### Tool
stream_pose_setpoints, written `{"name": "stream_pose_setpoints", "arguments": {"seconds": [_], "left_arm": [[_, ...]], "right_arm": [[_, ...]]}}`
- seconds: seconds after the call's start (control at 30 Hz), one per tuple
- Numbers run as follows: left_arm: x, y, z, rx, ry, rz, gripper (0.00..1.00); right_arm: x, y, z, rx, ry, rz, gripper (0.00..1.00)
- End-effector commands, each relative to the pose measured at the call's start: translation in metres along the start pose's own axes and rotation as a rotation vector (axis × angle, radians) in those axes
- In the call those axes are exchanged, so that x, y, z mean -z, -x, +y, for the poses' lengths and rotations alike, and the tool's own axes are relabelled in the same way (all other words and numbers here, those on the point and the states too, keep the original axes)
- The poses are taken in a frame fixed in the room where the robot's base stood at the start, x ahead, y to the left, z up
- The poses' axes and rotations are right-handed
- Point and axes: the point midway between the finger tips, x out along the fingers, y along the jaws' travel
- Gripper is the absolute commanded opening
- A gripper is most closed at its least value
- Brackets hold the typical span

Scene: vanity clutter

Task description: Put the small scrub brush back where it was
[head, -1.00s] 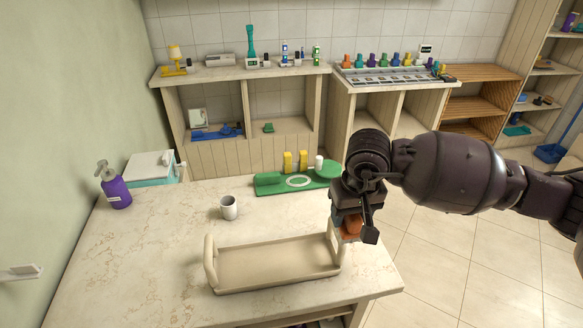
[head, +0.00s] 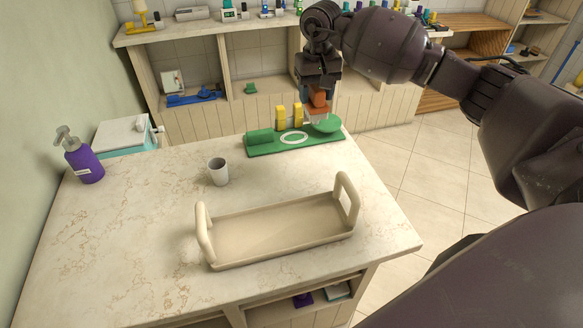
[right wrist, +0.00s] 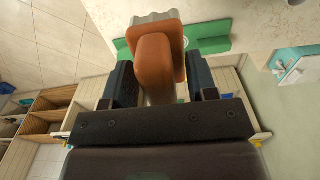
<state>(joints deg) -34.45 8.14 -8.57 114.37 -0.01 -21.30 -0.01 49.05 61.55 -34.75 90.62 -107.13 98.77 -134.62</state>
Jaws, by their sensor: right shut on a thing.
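My right gripper (head: 318,86) is shut on the small scrub brush (head: 319,98), which has an orange-brown body and pale grey bristles pointing down. In the right wrist view the brush (right wrist: 158,62) sits between the two dark fingers (right wrist: 160,88). The gripper holds it over the right back part of a green board (head: 268,149). The board has a white ring outline (head: 293,138), a green block at its left and a round green pad (head: 326,124) at its right. Whether the bristles touch the board is unclear. My left gripper is not in view.
Two yellow blocks (head: 281,117) stand at the board's back, close left of the brush. A beige handled tray (head: 275,257), a grey-white cup (head: 218,172) and a purple pump bottle (head: 83,160) stand on the marble counter (head: 130,235). The counter between cup and bottle is clear.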

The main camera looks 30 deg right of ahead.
Motion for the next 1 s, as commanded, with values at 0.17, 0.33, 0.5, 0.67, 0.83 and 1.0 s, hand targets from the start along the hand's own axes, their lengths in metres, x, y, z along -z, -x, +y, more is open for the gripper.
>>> {"name": "stream_pose_setpoints", "arguments": {"seconds": [0.17,0.33,0.5,0.67,0.83,1.0], "left_arm": [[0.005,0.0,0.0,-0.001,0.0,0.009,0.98],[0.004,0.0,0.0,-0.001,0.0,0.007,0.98],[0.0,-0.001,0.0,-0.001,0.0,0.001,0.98],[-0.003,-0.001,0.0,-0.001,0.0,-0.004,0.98],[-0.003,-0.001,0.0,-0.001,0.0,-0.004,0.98],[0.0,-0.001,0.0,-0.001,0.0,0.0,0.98]], "right_arm": [[-0.002,-0.018,0.0,0.0,0.021,-0.015,0.34],[-0.003,-0.055,-0.001,0.001,0.022,-0.016,0.34],[-0.005,-0.092,-0.001,0.0,0.021,-0.017,0.34],[-0.005,-0.125,-0.001,0.001,0.021,-0.015,0.34],[-0.006,-0.15,-0.001,0.001,0.022,-0.013,0.34],[-0.005,-0.159,0.0,0.0,0.021,-0.011,0.34]]}}
